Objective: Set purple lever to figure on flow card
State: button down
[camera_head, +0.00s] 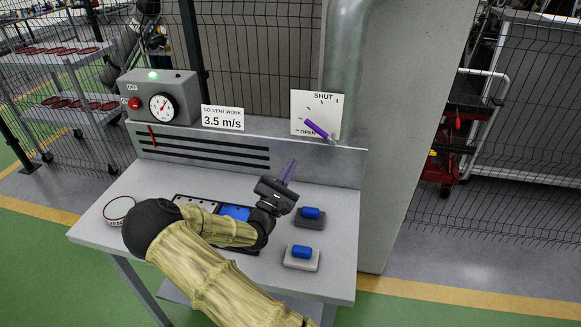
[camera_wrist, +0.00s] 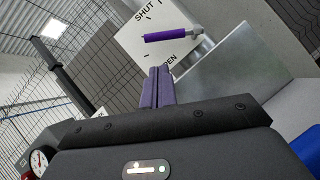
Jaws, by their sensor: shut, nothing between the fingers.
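The purple lever (camera_head: 318,129) sits on a white dial plate (camera_head: 327,103) marked SHUT at the top and OPEN at the lower left. Its free end points to the upper left, between the marks and nearer OPEN. The lever also shows in the wrist view (camera_wrist: 172,35), ahead of my fingers. The flow card (camera_head: 222,118) reads "SOLVENT WORK 3.5 m/s". A grey gauge box (camera_head: 162,97) left of it has a round dial (camera_head: 162,107) with a red needle. My gripper (camera_head: 289,168) is shut and empty, below the lever and apart from it; its purple fingers show in the wrist view (camera_wrist: 157,80).
Blue blocks on small holders (camera_head: 310,214) (camera_head: 301,256) stand at the bench's right. A blue item (camera_head: 235,213) lies in a tray beneath my arm. A round red-rimmed dish (camera_head: 118,210) is at the left. A slotted back panel (camera_head: 210,150) rises behind the bench; a pillar stands at right.

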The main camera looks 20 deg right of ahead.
notch_tip(320, 180, down, 6)
jog(key=d+m+g+y, duration=0.3)
jog(key=m+g+y, duration=0.1)
jog(key=m+y, duration=0.2)
jog(key=a+f+m+y, duration=0.1)
jog(key=y, duration=0.1)
jog(key=s+a+f+m+g+y, duration=0.1)
jog(key=a+m+y, duration=0.1)
jog(key=s+a+f+m+y, duration=0.1)
jog(key=a+m+y, duration=0.1)
jog(key=shift+s+a+f+y, duration=0.1)
jog(key=shift+s+y, duration=0.15)
jog(key=shift+y, duration=0.05)
jog(key=s+a+y, duration=0.1)
jog(key=s+a+m+g+y, duration=0.1)
jog(key=a, duration=0.1)
jog(key=s+a+m+y, duration=0.1)
jog(key=shift+s+a+r, duration=0.15)
jog(key=shift+r, duration=0.15)
jog(key=s+a+r+m+g+y, duration=0.2)
jog(key=s+a+r, duration=0.1)
jog(key=s, duration=0.5)
jog(key=s+a+r+m+g+y, duration=0.1)
jog(key=s+a+r+m+g, duration=0.1)
jog(key=s, duration=0.6)
jog(key=shift+s+a+r+m+g+y, duration=0.4)
jog(key=shift+a+m+g, duration=0.1)
